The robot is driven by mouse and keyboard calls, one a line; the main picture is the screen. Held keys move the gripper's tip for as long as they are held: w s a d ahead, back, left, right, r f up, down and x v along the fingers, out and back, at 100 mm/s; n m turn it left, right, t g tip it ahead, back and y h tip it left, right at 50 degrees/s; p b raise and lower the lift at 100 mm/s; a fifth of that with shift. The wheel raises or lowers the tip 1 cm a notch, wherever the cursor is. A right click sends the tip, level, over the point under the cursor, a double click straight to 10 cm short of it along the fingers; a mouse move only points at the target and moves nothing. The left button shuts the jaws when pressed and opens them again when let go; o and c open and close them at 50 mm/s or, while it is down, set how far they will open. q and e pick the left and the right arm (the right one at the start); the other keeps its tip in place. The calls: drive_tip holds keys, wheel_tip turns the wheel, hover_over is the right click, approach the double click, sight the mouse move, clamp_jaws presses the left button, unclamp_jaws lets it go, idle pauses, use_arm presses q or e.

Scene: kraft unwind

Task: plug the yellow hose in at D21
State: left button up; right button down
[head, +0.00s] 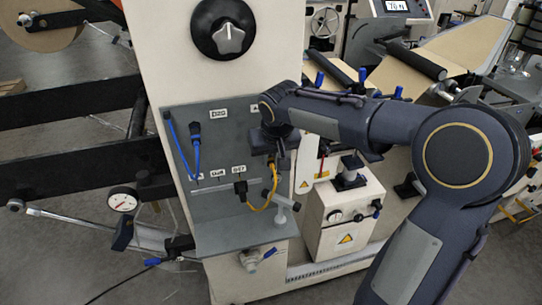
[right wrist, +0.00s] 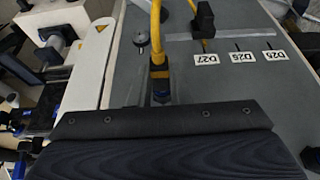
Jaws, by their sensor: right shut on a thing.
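My right gripper is shut on the hose's plug end. In the right wrist view, the dark plug (right wrist: 160,78) sticks out beyond my gripper, with the yellow hose (right wrist: 155,25) running from it. The other black connector shows by the D27 label (right wrist: 207,59). A label at the panel's upper right (head: 254,107) is partly hidden by my right arm and I cannot read it; no D21 is legible. My left gripper is not in view.
The grey panel (head: 215,140) carries a D20 label (head: 218,113) and a blue hose (head: 180,150) at left. A white box (head: 342,210) stands to the right.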

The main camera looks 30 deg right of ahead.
drive_tip(key=shift+w, duration=0.1)
idle(0.4)
drive_tip(key=c, duration=1.3)
unclamp_jaws()
drive_tip(key=shift+o, duration=0.2)
drive_tip(key=d+v, duration=0.1)
drive_tip(key=v, duration=0.7)
drive_tip(key=s+a+f+y, duration=0.2)
drive_tip(key=s+a+f, duration=0.2)
drive_tip(key=s, duration=0.7)
drive_tip(key=s+a+f+n+t+y, duration=0.1)
drive_tip(key=s+a+f+y, duration=0.1)
drive_tip(key=s+a+f, duration=0.2)
drive_tip(key=s+f, duration=0.3)
drive_tip(key=s, duration=0.5)
drive_tip(key=shift+a+t+y, duration=0.2)
drive_tip(key=shift+t+y, duration=0.1)
drive_tip(key=shift+y, duration=0.1)
